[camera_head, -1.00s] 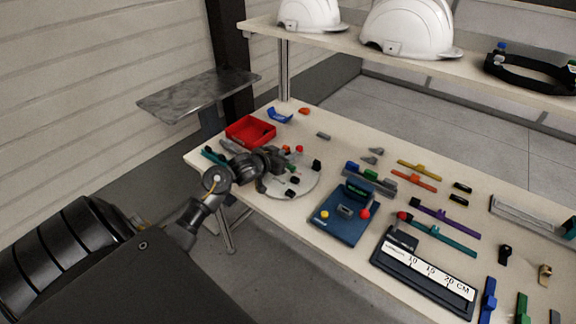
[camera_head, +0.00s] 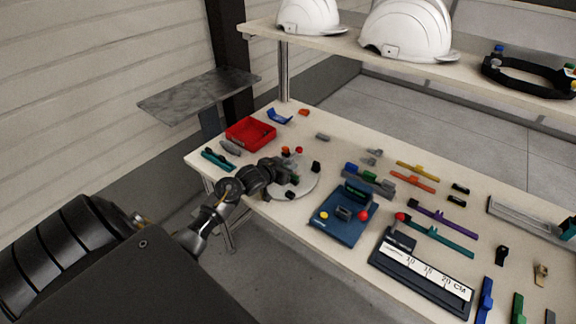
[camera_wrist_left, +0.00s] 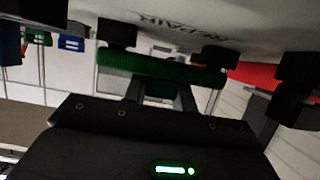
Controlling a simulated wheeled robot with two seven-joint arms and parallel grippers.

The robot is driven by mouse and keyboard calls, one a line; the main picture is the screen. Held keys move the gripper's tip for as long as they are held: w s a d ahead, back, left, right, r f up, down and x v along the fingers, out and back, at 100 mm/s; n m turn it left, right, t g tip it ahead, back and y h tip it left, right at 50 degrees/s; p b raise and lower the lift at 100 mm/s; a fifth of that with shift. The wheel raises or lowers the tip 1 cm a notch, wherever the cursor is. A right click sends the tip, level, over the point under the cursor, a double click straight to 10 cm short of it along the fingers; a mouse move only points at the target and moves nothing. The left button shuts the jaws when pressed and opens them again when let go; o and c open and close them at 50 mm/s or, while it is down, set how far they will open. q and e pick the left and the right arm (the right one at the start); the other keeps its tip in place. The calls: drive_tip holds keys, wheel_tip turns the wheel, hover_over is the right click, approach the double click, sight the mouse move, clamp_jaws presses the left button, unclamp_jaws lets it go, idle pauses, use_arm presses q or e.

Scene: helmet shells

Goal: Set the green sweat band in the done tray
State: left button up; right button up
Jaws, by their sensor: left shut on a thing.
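My left gripper (camera_head: 283,177) is over the pale round plate (camera_head: 308,185) at the table's left part. In the left wrist view my left gripper (camera_wrist_left: 165,62) is shut on the green sweat band (camera_wrist_left: 160,70), a dark green bar lying across between the fingers. The plate shows close behind it with the word REPAIR. In the head view the band is mostly hidden by the gripper. A red open tray (camera_head: 232,137) stands behind and left of the plate; no label marks it as the done tray. My right gripper is not in view.
Small dark and red pieces sit on the plate. A teal strip (camera_head: 218,160) and a grey piece (camera_head: 230,148) lie left of it. A blue fixture (camera_head: 340,225) stands to the right, with a ruler block (camera_head: 420,279) beyond. A shelf with white helmets (camera_head: 405,30) hangs behind.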

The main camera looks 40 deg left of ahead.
use_arm(q)
drive_tip(key=shift+f, duration=0.3)
drive_tip(key=o, duration=0.9)
drive_tip(key=shift+o, duration=0.2)
